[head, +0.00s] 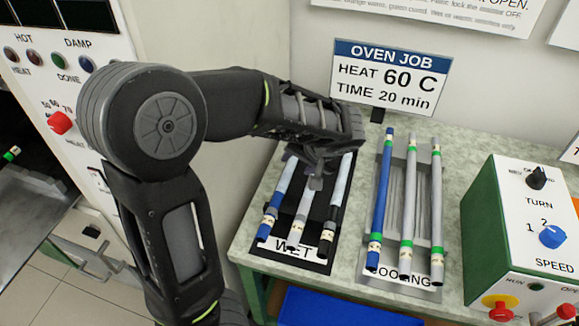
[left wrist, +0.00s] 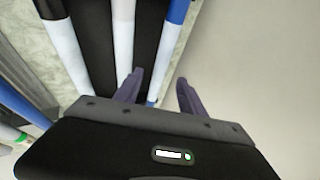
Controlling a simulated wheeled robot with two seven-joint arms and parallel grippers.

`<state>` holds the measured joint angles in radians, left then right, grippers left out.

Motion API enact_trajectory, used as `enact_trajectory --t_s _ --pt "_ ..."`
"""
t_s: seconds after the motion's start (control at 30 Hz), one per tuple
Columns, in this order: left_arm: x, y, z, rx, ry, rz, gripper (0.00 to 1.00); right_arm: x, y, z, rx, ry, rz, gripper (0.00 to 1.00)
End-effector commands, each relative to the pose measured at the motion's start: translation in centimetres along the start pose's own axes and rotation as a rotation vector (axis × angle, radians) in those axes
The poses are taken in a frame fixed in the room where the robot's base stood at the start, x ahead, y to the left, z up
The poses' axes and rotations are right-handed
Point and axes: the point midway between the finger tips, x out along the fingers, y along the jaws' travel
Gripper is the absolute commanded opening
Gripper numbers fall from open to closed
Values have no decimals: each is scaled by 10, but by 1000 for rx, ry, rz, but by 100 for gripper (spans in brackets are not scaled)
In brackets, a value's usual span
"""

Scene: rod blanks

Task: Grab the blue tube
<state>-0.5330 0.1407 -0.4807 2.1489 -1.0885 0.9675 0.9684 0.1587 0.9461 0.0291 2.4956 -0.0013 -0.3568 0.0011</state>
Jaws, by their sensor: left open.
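A tube with blue ends and a white middle (head: 269,221) lies leftmost on the black WET tray (head: 318,266). In the left wrist view the same tube (left wrist: 168,45) runs between the two fingertips, with space on both sides. My left gripper (head: 304,168) is open over the far part of this tray; it also shows in the left wrist view (left wrist: 160,88). Its own arm hides part of the tubes. A mostly solid blue tube (head: 381,205) lies leftmost on the grey COOLING tray (head: 396,278). My right gripper is not in view.
A white-grey tube (head: 299,222) and a white-black tube (head: 337,187) share the WET tray. Two grey tubes with green bands (head: 409,200) lie beside the solid blue one. A green-sided control box (head: 520,235) stands right; the wall and OVEN JOB sign (head: 390,78) are behind.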

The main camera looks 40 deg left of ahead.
Motion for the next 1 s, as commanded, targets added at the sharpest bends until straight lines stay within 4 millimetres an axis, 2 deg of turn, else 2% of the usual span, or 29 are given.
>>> enact_trajectory --t_s 0.37,0.7,1.0 --pt "6 -1 0 0 -1 -2 48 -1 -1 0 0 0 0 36" --pt "49 -2 0 0 -3 -2 48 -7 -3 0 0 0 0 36" --pt "54 -1 -1 0 0 0 48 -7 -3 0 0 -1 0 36"
